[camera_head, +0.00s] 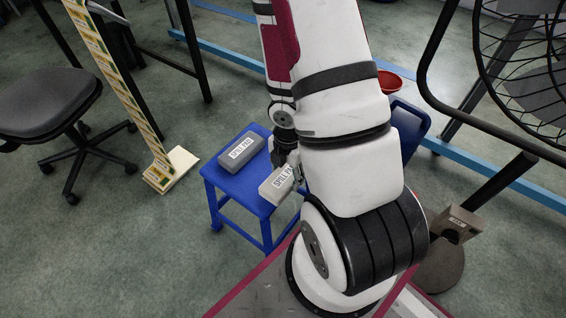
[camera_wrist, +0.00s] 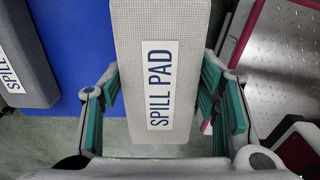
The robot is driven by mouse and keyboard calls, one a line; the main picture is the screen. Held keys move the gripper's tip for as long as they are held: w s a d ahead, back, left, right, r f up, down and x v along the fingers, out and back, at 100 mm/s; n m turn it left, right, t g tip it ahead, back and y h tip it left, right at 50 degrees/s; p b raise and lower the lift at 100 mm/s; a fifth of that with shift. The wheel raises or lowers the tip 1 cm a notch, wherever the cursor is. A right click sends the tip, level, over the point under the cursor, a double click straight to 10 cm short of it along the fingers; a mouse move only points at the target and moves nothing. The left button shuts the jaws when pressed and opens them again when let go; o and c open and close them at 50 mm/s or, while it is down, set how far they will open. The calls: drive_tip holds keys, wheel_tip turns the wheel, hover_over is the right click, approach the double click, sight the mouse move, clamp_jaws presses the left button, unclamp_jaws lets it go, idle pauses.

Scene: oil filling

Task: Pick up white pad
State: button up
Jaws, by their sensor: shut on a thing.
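The white pad (camera_wrist: 160,30) is a pale textured block with a "SPILL PAD" label. My gripper (camera_wrist: 160,100) has its green-lined fingers on both sides of the pad in the wrist view and is shut on it. In the head view the white pad (camera_head: 275,187) shows at the front right edge of the blue stool (camera_head: 221,186), partly behind my gripper (camera_head: 291,165) and arm. I cannot tell for sure whether the pad touches the stool. A grey spill pad (camera_head: 241,150) lies on the stool, apart from my gripper; it also shows at the left of the wrist view (camera_wrist: 24,55).
A black office chair (camera_head: 45,110) stands at the left. A pale stand base (camera_head: 171,169) with a tall patterned panel is left of the stool. A large caged fan (camera_head: 530,70) is at the right, and a red bowl (camera_head: 390,82) shows behind my arm.

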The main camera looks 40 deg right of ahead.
drive_tip(key=shift+s+r+p, duration=0.45)
drive_tip(key=shift+s+p, duration=0.2)
drive_tip(key=shift+p, duration=0.2)
drive_tip(key=p, duration=0.2)
drive_tip(key=s+p, duration=0.1)
drive_tip(key=p, duration=0.1)
drive_tip(key=shift+s+a+r, duration=0.1)
drive_tip(key=shift+s+a, duration=0.1)
drive_tip(key=shift+s, duration=0.1)
drive_tip(key=s+p, duration=0.6)
drive_tip(key=shift+a+p, duration=0.3)
drive_tip(key=shift+p, duration=0.1)
drive_tip(key=shift+s+r, duration=0.1)
